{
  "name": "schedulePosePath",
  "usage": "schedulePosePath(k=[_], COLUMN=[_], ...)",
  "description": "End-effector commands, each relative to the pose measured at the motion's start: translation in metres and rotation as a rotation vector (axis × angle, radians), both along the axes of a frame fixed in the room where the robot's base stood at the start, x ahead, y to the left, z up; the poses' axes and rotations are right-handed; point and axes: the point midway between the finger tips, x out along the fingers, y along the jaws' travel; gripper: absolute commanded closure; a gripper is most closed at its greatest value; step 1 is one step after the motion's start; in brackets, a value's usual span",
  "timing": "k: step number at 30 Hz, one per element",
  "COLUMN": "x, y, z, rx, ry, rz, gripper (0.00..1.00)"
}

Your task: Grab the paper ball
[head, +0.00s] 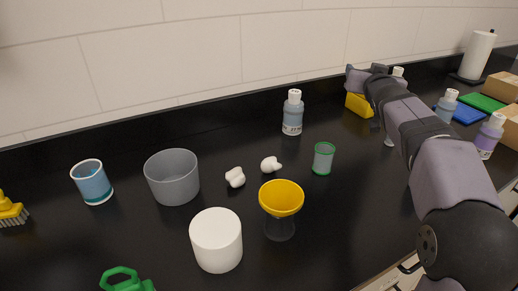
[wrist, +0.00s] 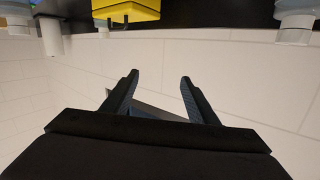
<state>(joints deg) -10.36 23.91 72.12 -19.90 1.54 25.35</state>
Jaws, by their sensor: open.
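Two small white lumps lie on the black counter in the head view, one on the left (head: 235,177) and one on the right (head: 271,164). Either could be the paper ball; I cannot tell which. My gripper (wrist: 159,80) is open and empty in the wrist view, with only white wall tiles showing between and beyond its fingers. In the head view my arm reaches to the back right, well away from the lumps, and the fingers are hard to make out there. The lumps do not show in the wrist view.
A yellow object (head: 358,105) sits below my gripper. Bottles and boxes crowd the right.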

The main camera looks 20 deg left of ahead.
Motion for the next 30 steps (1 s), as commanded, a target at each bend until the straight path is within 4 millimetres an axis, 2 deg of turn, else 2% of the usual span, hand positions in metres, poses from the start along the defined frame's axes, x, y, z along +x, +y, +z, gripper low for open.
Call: schedulePosePath(k=[1,5,6,8,12,15,18,21,25,30], x=[-0.012,-0.056,-0.074,-0.103,-0.179,-0.229,-0.268,-0.293,-0.314,-0.324], y=[0.036,0.109,0.129,0.157,0.207,0.229,0.24,0.245,0.248,0.248], z=[0.005,-0.023,-0.032,-0.042,-0.061,-0.071,-0.079,-0.085,-0.091,-0.096], rx=[0.015,0.031,0.03,0.02,-0.035,-0.108,-0.193,-0.272,-0.349,-0.391], ry=[0.092,0.333,0.408,0.515,0.75,0.881,0.969,1.023,1.059,1.078], rz=[0.033,0.089,0.105,0.126,0.166,0.189,0.211,0.231,0.251,0.26], gripper=[0.46,0.46,0.46,0.46,0.46,0.46,0.46,0.46,0.46,0.46])
